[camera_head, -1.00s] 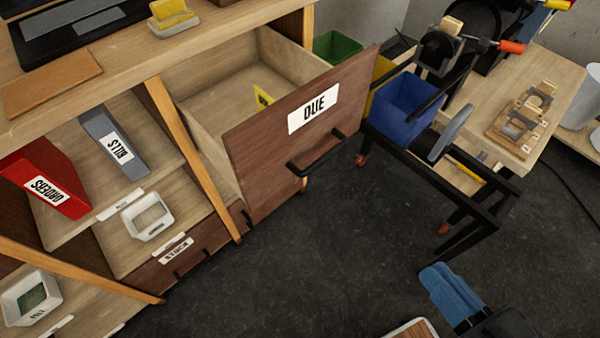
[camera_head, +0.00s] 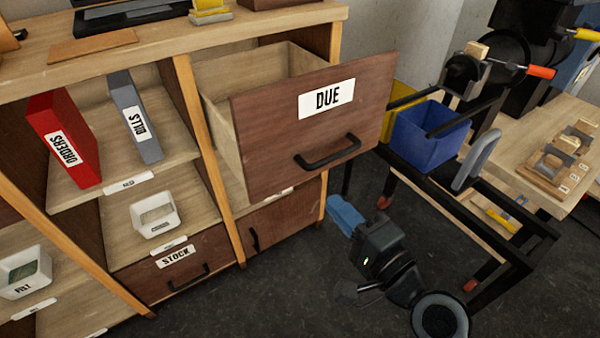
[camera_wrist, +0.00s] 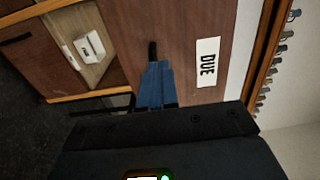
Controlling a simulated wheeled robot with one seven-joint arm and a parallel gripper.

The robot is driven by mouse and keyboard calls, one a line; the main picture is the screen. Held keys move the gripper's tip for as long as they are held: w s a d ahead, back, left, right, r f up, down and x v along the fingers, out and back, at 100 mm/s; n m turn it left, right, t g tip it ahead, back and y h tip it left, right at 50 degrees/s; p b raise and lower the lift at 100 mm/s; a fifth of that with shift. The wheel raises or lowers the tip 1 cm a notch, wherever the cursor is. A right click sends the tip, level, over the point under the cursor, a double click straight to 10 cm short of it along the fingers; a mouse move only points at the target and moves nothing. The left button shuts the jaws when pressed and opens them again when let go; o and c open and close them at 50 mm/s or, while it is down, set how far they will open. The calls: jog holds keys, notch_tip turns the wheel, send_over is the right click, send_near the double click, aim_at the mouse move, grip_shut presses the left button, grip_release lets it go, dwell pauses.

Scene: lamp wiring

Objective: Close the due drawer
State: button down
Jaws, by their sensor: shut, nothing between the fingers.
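The due drawer (camera_head: 290,140) is pulled out from the shelf unit. Its brown front carries a white DUE label (camera_head: 326,98) and a black bar handle (camera_head: 327,152). My gripper (camera_head: 341,212) has blue fingers and is shut and empty. In the head view it shows below and slightly right of the handle, in front of the unit. In the wrist view, my gripper (camera_wrist: 155,70) points at the drawer front (camera_wrist: 165,30), and its fingertips overlap the dark handle (camera_wrist: 152,50). I cannot tell whether they touch.
A black cart (camera_head: 480,215) with a blue bin (camera_head: 425,135) stands close to the drawer's right side. The STOCK drawer (camera_head: 175,270) below is shut. Open shelves hold a red binder (camera_head: 65,140) and a grey binder (camera_head: 135,115). Dark floor (camera_head: 270,305) is free in front.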

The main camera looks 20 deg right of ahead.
aim_at(288, 153)
jog(key=p+x, duration=0.2)
jog(key=x, duration=1.1)
jog(key=shift+w+a, duration=0.1)
jog(key=shift+w, duration=0.25)
jog(key=shift+w+a, duration=0.15)
jog(key=shift+w, duration=0.35)
jog(key=b+x, duration=0.2)
jog(key=x, duration=0.5)
jog(key=b+x, duration=0.3)
jog(key=x, duration=0.4)
jog(key=b+x, duration=0.3)
jog(key=x, duration=0.5)
jog(key=shift+f, duration=0.3)
jog(key=shift+w+a+r+b, duration=0.1)
jog(key=shift+w+a+b, duration=0.15)
jog(key=shift+w, duration=0.3)
jog(key=shift+w+r, duration=0.15)
jog(key=shift+r, duration=0.15)
